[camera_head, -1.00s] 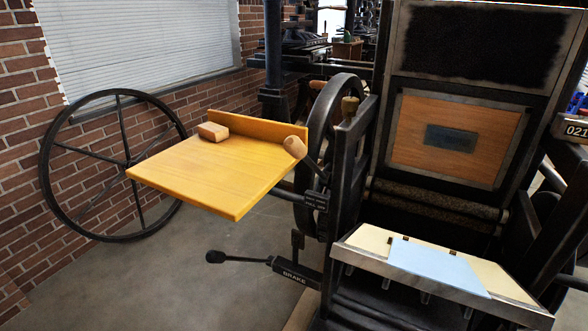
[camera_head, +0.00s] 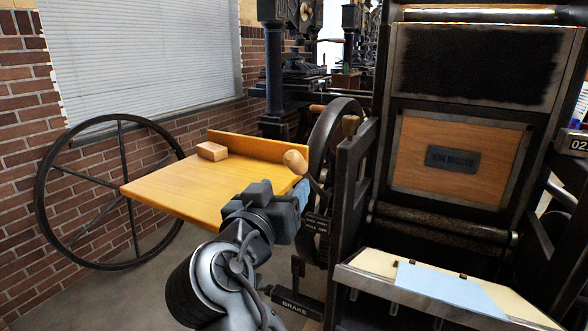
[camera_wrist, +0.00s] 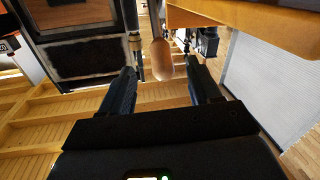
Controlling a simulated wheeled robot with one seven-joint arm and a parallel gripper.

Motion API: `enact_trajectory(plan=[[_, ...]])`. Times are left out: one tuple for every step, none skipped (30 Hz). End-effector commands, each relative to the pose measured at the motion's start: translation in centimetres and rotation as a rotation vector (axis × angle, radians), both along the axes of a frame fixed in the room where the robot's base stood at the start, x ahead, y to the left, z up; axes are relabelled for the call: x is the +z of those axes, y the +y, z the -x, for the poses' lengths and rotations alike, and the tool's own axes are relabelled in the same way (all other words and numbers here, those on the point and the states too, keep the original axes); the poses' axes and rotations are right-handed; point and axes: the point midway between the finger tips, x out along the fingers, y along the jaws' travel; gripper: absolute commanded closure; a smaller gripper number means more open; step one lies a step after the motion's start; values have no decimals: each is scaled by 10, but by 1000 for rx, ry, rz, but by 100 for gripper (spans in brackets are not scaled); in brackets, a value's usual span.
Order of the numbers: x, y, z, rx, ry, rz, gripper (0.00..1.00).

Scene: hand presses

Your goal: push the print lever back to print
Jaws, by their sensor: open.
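The print lever's rounded wooden knob (camera_head: 295,160) stands at the right end of the yellow wooden board, on a dark rod beside the press's left side frame. A small lettered plate (camera_head: 317,222) sits below it. My gripper (camera_head: 301,191) is just below and in front of the knob in the head view. In the wrist view the open jaws (camera_wrist: 160,78) point toward the knob (camera_wrist: 162,60), which appears between the fingertips. I cannot tell whether either finger touches it. The lower part of the rod is partly hidden by my gripper.
The yellow board (camera_head: 185,187) with a wooden block (camera_head: 212,151) lies left of my gripper. A black flywheel (camera_head: 334,128) is behind the lever. The brake lever (camera_head: 296,303) is below, partly covered by my arm. A light blue sheet (camera_head: 450,290) lies on the feed board at right.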

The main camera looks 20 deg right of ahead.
Motion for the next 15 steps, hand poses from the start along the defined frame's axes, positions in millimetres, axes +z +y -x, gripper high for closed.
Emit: enact_trajectory(plan=[[9, 3, -2, -15, -17, -11, 38], [13, 4, -3, -25, -24, -17, 38], [17, 5, -3, -35, -31, -20, 38], [19, 5, -4, -40, -34, -23, 38], [21, 5, -4, -44, -36, -25, 38], [23, 4, -6, -48, -38, -27, 38], [23, 3, -7, -49, -38, -27, 38], [23, 1, -9, -50, -38, -27, 38], [24, -1, -12, -50, -39, -27, 38], [24, -4, -15, -50, -39, -26, 38], [24, -7, -19, -51, -38, -26, 38], [23, -11, -24, -51, -37, -27, 38], [23, -14, -27, -51, -38, -26, 38], [24, -17, -31, -50, -38, -27, 38], [24, -21, -36, -50, -38, -26, 38]])
